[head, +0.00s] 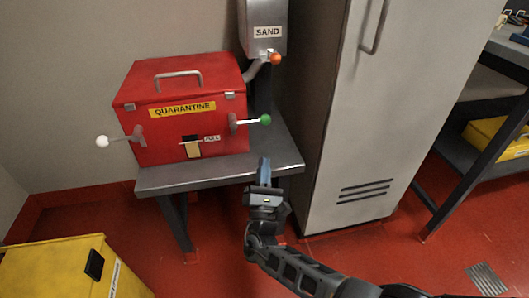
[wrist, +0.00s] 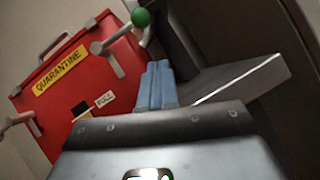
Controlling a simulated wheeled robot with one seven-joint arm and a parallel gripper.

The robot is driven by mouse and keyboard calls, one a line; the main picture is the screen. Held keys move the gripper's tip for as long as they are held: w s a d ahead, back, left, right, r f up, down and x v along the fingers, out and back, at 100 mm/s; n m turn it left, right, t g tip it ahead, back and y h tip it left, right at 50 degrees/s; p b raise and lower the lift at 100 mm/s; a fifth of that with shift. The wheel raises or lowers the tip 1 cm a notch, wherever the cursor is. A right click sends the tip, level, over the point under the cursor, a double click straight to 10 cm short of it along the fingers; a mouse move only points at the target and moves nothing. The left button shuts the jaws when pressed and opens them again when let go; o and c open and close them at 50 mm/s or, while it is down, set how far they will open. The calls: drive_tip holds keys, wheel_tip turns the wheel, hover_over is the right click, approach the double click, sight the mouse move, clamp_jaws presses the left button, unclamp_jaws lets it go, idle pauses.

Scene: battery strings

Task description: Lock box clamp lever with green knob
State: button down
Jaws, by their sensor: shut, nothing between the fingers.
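The red box (head: 185,115) with a yellow QUARANTINE label stands on a grey table. Its clamp lever with the green knob (head: 265,119) is on the front right, sticking out roughly level to the right. The green knob shows in the wrist view (wrist: 141,17) at the top, with the lever's grey arm (wrist: 118,37) running down left to its bracket. A second lever with a white knob (head: 102,141) is at the box's left. My gripper (head: 263,168) is shut and empty, in front of the table's right part, below the green knob and apart from it. Its blue fingers (wrist: 157,84) are together.
The grey table (head: 220,177) carries the box. A SAND dispenser (head: 266,30) with an orange knob (head: 276,58) is behind right. A tall grey cabinet (head: 370,110) stands close at the right. A yellow bin (head: 55,270) is at front left.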

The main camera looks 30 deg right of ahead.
drive_tip(key=shift+d+v, duration=0.15)
drive_tip(key=shift+v, duration=1.15)
drive_tip(key=shift+d+v, duration=0.1)
drive_tip(key=shift+v, duration=1.2)
drive_tip(key=shift+s+f, duration=0.1)
